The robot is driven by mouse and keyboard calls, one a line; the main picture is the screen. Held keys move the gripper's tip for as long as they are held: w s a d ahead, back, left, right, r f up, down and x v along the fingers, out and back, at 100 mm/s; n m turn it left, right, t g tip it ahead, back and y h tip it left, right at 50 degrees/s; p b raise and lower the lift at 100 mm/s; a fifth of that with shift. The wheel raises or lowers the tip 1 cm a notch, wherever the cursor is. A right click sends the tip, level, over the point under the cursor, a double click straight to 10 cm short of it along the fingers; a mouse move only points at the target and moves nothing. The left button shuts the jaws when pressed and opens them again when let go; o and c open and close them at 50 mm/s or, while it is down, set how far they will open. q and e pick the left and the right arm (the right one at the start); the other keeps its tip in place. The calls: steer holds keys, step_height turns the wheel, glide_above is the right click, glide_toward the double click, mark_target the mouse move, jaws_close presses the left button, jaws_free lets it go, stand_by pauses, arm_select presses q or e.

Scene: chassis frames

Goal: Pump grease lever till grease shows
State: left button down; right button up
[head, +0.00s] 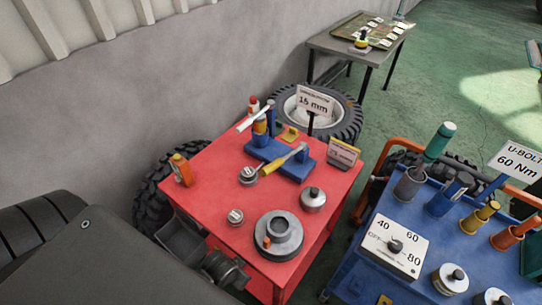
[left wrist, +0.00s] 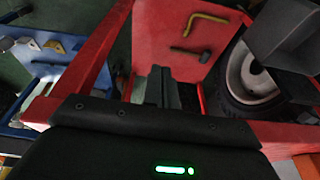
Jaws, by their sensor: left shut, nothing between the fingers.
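On the red table (head: 215,165) stands a blue fixture (head: 290,167) with an upright blue-and-orange post (head: 260,127). A white bar (head: 254,118) slants across the top of the post. A yellow-handled lever or tool (head: 284,161) lies across the fixture's front; I cannot tell which is the grease lever. No grease can be made out. My left gripper (left wrist: 160,88) is shut and empty in the left wrist view, low beside the red table frame and away from the fixture. My right gripper is not in view.
A grey stepped hub (head: 287,236), a metal pot (head: 312,198) and an orange block (head: 181,170) stand on the red tabletop. A "15 mm" sign (head: 314,102) rises behind. A blue cart (head: 350,262) with tools is at right. A hammer (left wrist: 192,52) lies on a red surface.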

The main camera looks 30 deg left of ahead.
arm_select(q)
step_height(320, 180, up, 17)
steer(key=w+t+p, duration=0.2)
steer(key=w+p, duration=0.1)
steer(key=w+a+r+t, duration=0.1)
steer(key=w+r+t, duration=0.2)
steer(key=w+r, duration=0.5)
steer(key=w+a+r+m+t, duration=0.1)
steer(key=w+r+t, duration=0.2)
steer(key=w+r, duration=0.5)
step_height(320, 180, up, 3)
steer(key=shift+w+a+f+t+h+p, duration=0.1)
steer(key=shift+w+a+t+h+p, duration=0.05)
steer(key=shift+a+t+h+p, duration=0.2)
steer(key=shift+d, duration=0.1)
steer(key=b, duration=0.6)
glide_above(271, 167)
steer(key=w+d, duration=0.1)
step_height(271, 167, down, 6)
steer(key=shift+s+a+f+b, duration=0.15)
steer(key=shift+f+b, duration=0.35)
steer(key=shift+f, duration=0.1)
steer(key=shift+s+a+f+b, duration=0.1)
steer(key=shift+f+b, duration=0.35)
steer(key=shift+f, duration=0.1)
steer(key=shift+s+a+f+b, duration=0.25)
steer(key=shift+s+f+b, duration=0.05)
steer(key=shift+f+b, duration=0.1)
